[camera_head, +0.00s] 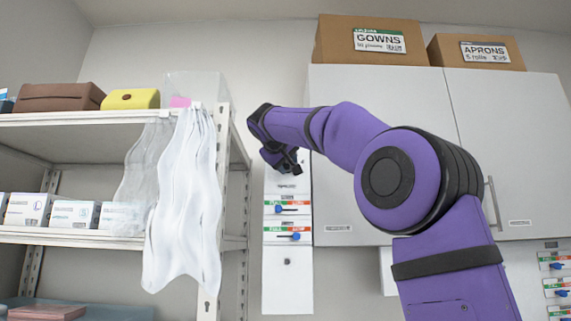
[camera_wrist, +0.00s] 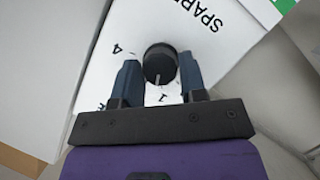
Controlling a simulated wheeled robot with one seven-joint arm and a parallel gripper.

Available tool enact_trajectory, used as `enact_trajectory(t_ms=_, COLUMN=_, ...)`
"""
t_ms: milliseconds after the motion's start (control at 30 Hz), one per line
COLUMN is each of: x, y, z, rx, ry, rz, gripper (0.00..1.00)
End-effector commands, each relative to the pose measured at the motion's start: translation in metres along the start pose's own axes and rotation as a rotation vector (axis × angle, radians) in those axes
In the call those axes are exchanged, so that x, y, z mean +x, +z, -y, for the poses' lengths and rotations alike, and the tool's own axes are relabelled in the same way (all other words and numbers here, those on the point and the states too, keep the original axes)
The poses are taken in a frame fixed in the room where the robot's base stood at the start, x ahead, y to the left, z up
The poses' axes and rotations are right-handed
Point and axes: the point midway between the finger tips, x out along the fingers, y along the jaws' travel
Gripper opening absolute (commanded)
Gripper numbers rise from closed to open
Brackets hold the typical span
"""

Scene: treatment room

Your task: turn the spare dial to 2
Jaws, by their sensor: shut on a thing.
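The spare dial (camera_wrist: 160,62) is a round black knob on a white panel (camera_wrist: 226,40), below the printed word SPARE in the wrist view. My gripper (camera_wrist: 160,72) has a dark blue finger on each side of the dial and is shut on it. A pale line on the dial's lower edge in the picture points close to a partly visible digit, which looks like 1. A 4 is printed up left of the dial; other digits are covered or cut off. In the head view my gripper (camera_head: 288,163) is at the panel's upper part and hides the dial.
Lower on the panel (camera_head: 287,270) are two blue-handled sliders (camera_head: 290,209) with coloured labels. A shelf rack (camera_head: 120,238) with draped clear plastic (camera_head: 185,210) stands close on the left. White cupboards (camera_head: 400,100) carrying boxes (camera_head: 365,42) are on the right.

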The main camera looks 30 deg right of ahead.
Motion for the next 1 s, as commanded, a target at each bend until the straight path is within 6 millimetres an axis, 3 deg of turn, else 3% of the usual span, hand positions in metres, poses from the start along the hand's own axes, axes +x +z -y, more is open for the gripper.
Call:
enact_trajectory(t_ms=500, x=0.0002, y=0.0007, z=-0.0019, rx=0.311, ry=-0.129, rz=0.002, gripper=0.15)
enact_trajectory(t_ms=1000, x=0.0003, y=0.0006, z=-0.0018, rx=0.379, ry=-0.158, rz=0.001, gripper=0.15)
